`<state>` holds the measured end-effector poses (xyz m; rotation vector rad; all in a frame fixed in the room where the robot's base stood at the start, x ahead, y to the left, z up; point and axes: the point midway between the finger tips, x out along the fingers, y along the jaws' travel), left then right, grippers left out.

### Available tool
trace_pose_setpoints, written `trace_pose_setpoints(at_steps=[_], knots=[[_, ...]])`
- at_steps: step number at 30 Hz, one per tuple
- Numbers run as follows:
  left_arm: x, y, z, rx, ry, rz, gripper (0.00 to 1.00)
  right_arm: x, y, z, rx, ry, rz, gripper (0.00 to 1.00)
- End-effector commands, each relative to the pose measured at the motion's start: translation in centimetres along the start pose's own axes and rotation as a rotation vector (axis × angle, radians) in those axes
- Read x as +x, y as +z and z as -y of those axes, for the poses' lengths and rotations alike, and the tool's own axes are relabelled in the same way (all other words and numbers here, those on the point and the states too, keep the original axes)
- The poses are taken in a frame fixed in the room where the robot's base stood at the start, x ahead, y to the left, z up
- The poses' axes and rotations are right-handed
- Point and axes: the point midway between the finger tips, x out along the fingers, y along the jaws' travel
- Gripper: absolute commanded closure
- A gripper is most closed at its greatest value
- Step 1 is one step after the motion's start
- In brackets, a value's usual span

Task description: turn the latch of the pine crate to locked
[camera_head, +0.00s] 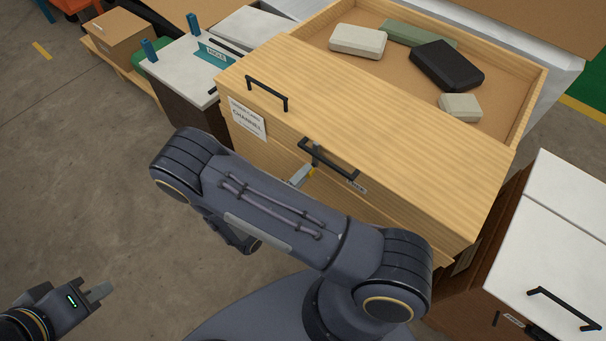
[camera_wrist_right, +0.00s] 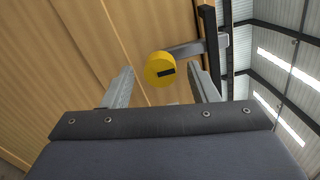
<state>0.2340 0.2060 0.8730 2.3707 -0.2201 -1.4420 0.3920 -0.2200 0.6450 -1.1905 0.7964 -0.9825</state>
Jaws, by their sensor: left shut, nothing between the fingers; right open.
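The pine crate (camera_head: 390,140) is the large light-wood unit in the middle of the head view, and its wood front (camera_wrist_right: 75,60) fills the left of the wrist view. The latch's round yellow knob (camera_wrist_right: 159,69) bears a short dark mark. A grey bar (camera_wrist_right: 196,47) runs from behind the knob toward a black upright bar at the right. My right gripper (camera_wrist_right: 161,72) is open, its fingers on either side of the knob; contact cannot be told. In the head view my arm largely hides this gripper. My left gripper (camera_head: 97,293) is shut and empty, low at the left, away from the crate.
Black handles (camera_head: 267,92) (camera_head: 329,160) stick out from the crate. Its open tray holds pale, green and black blocks (camera_head: 446,66). A white-topped cabinet (camera_head: 560,230) stands close at right, another white-topped unit (camera_head: 178,70) behind left. Floor at left is clear.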

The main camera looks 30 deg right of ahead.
Motion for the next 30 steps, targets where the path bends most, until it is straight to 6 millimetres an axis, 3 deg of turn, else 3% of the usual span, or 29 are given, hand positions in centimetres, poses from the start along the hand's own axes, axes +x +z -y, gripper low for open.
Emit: trace_pose_setpoints(at_steps=[6,12,30], knots=[[0.1,0.1,0.1,0.000,0.000,0.000,1.00,-3.9,0.1,-0.1,0.000,0.003,0.005,0.46],[0.2,0.1,0.1,0.000,0.000,0.000,1.00,-6.3,0.0,-0.1,-0.001,0.002,0.003,0.46],[0.2,0.1,0.1,0.000,0.000,0.000,1.00,-6.7,0.0,-0.1,-0.002,0.002,0.001,0.46]])
